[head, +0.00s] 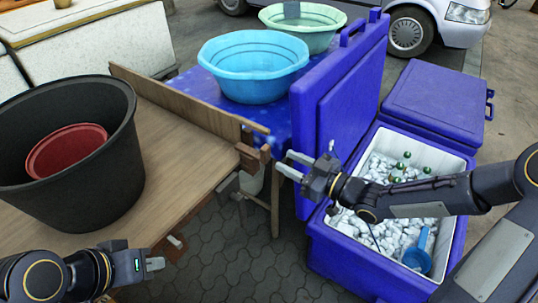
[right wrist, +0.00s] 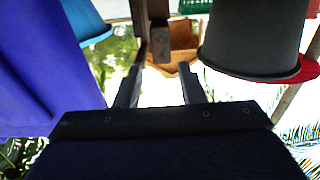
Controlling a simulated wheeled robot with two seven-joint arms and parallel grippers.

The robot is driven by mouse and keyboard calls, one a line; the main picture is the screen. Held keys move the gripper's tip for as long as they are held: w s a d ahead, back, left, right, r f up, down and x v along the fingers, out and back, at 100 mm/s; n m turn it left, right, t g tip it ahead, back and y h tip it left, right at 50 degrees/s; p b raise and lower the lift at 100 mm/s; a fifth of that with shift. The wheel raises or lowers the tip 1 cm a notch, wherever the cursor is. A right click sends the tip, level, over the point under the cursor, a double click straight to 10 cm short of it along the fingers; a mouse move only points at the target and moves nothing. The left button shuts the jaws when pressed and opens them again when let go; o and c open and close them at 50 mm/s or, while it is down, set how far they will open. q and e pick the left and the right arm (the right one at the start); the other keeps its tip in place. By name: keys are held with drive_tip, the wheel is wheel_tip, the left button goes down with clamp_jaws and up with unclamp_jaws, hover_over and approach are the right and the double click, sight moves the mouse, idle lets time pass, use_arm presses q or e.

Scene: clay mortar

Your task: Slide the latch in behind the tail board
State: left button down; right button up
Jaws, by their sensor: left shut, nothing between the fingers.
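The tail board (head: 190,101) is a long wooden board standing upright along the far edge of the wooden table. A small wooden block, apparently the latch (head: 250,156), sits at the board's right end by the table corner; I cannot tell whether it is behind the board. My right gripper (head: 286,164) is open and empty just right of this corner, apart from the block. In the right wrist view its fingers (right wrist: 158,88) are spread, with dark wooden parts beyond them. My left gripper (head: 145,261) is shut and empty, low at the table's front edge.
A black tub (head: 95,150) with a red bowl (head: 66,150) inside stands on the table (head: 185,165). A blue basin (head: 253,85) and a green basin (head: 325,20) stand behind the board. An open blue cooler (head: 335,255) with ice is under my right arm, its raised lid (head: 345,90) close to the right gripper.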

sight(268, 152)
drive_tip(key=x, duration=0.7)
drive_tip(key=shift+w+a+r, duration=0.1)
drive_tip(key=shift+w+a, duration=0.1)
drive_tip(key=shift+a, duration=0.15)
drive_tip(key=shift+c, duration=0.2)
clamp_jaws()
